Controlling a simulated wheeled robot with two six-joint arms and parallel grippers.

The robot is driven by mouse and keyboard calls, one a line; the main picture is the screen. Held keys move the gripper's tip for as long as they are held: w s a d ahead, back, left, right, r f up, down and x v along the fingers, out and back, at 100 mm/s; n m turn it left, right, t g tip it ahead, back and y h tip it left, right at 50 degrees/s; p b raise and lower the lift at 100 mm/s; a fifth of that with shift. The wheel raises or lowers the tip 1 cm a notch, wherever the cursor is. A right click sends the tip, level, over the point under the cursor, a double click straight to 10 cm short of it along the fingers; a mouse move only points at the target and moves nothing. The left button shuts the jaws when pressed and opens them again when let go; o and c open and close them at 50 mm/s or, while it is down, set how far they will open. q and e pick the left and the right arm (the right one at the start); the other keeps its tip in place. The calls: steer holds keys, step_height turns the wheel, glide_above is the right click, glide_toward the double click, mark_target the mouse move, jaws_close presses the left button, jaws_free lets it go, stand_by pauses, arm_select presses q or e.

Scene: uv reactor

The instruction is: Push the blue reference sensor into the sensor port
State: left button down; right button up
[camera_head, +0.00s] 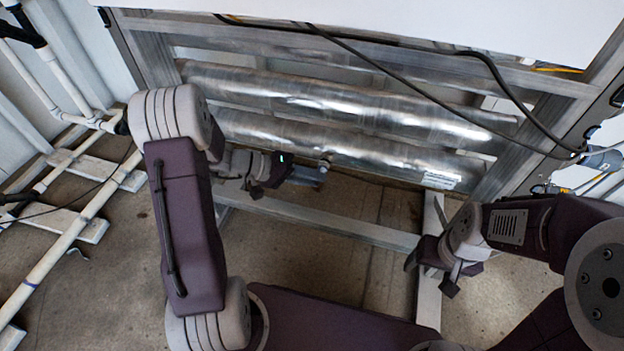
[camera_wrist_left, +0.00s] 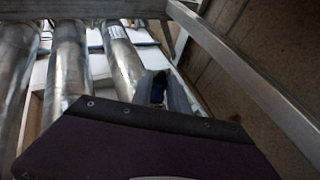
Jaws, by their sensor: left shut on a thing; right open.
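My left gripper (camera_head: 308,174) is in front of the lower metal tube and points to the right. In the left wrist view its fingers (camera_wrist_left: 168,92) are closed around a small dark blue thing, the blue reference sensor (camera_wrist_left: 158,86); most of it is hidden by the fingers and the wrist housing. A small round grey fitting (camera_head: 325,163) shows at the fingertips, against the lower tube; I cannot tell whether it is the sensor port or the sensor's end. My right gripper (camera_head: 430,272) is open and empty, low at the right near the frame's upright.
Shiny metal tubes (camera_head: 350,110) lie across a grey metal frame (camera_head: 320,222). Black cables (camera_head: 395,92) hang across the front of the tubes. White pipes (camera_head: 75,225) stand at the left. The floor in front of the frame is bare.

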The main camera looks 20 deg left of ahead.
arm_select(q)
steer(key=shift+w, duration=0.2)
steer(key=c, duration=1.2)
jaws_free()
steer(key=p+v, duration=0.5)
steer(key=v, duration=0.4)
